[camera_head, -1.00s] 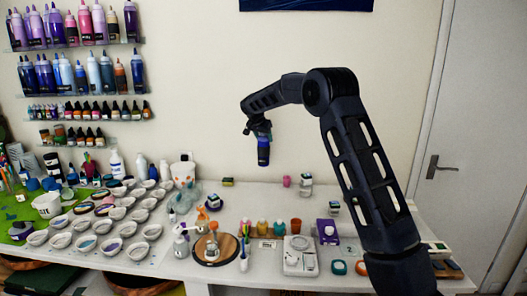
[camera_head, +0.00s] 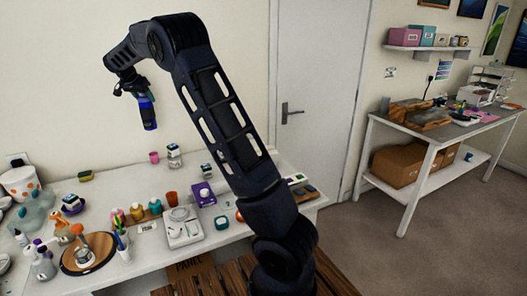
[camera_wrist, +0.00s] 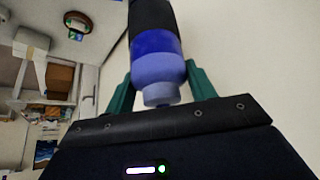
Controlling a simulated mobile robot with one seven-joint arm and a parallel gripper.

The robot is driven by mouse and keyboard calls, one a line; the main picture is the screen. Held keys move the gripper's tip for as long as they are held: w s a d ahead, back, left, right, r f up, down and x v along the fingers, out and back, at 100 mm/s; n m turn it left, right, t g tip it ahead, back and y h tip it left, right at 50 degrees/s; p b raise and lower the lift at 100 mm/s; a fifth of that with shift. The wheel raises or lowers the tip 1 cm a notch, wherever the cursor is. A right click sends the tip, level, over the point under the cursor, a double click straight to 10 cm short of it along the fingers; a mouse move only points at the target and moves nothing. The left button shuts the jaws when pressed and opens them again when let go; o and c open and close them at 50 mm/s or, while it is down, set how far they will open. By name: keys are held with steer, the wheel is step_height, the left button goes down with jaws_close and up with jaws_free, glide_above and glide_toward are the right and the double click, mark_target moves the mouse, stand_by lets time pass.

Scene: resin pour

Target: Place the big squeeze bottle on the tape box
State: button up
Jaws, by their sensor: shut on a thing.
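The big squeeze bottle (camera_head: 148,113) is blue with a dark section and hangs below my gripper (camera_head: 136,88) in the head view, in front of the wall and above the white table. In the wrist view the green fingers of my gripper (camera_wrist: 160,78) are shut on both sides of the bottle (camera_wrist: 155,48), near its narrow light-blue end. I cannot tell for sure which thing is the tape box. A purple box with a white label (camera_head: 202,194) stands on the white table, well below and to the right of the bottle.
The white table (camera_head: 120,187) holds paint pots, a white scale (camera_head: 183,228), a round wooden board (camera_head: 88,253) and small jars. A white door (camera_head: 315,85) stands behind. A second workbench (camera_head: 447,127) stands at right with cardboard boxes below; open floor lies before it.

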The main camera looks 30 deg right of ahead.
steer(key=s+d+r+m+g+h, duration=0.1)
steer(key=s+d+r+m+g, duration=0.15)
steer(key=d, duration=1.15)
steer(key=s+d+r+m+g+h, duration=0.15)
steer(key=s+d+m, duration=0.25)
steer(key=d, duration=1)
steer(key=s+d+r+m+g, duration=0.1)
steer(key=s+d+m, duration=0.2)
steer(key=s+d, duration=0.6)
steer(key=s+d+r+m+g, duration=0.1)
steer(key=s+d+m, duration=0.3)
steer(key=d, duration=0.9)
step_height(320, 180, down, 20)
steer(key=s, duration=0.1)
steer(key=shift+s+r+n, duration=0.2)
steer(key=shift+n, duration=0.25)
steer(key=shift+f, duration=0.1)
steer(key=o, duration=1.7)
